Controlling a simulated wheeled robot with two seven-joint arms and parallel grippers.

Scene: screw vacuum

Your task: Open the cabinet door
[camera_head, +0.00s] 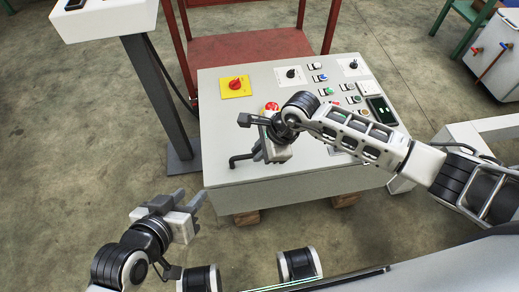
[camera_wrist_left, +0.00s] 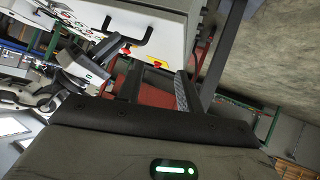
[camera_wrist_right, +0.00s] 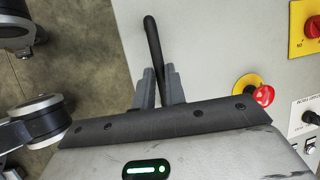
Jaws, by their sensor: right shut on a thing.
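The cabinet (camera_head: 220,122) is a pale grey box with a control panel face, in the middle of the head view. Its door looks closed. A black bar handle (camera_head: 238,159) is at its left side; it also shows in the right wrist view (camera_wrist_right: 152,45) and the left wrist view (camera_wrist_left: 135,38). My right gripper (camera_wrist_right: 159,88) is shut on the handle, with a finger on either side of it; the arm partly hides the panel in the head view. My left gripper (camera_head: 190,200) is open and empty, left of the cabinet and apart from it.
The panel carries a yellow plate with a red switch (camera_head: 236,84), a red emergency button (camera_head: 271,107) and several knobs. A grey post (camera_head: 158,95) stands to the left, and a red frame table (camera_head: 235,52) behind. Floor is clear at far left.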

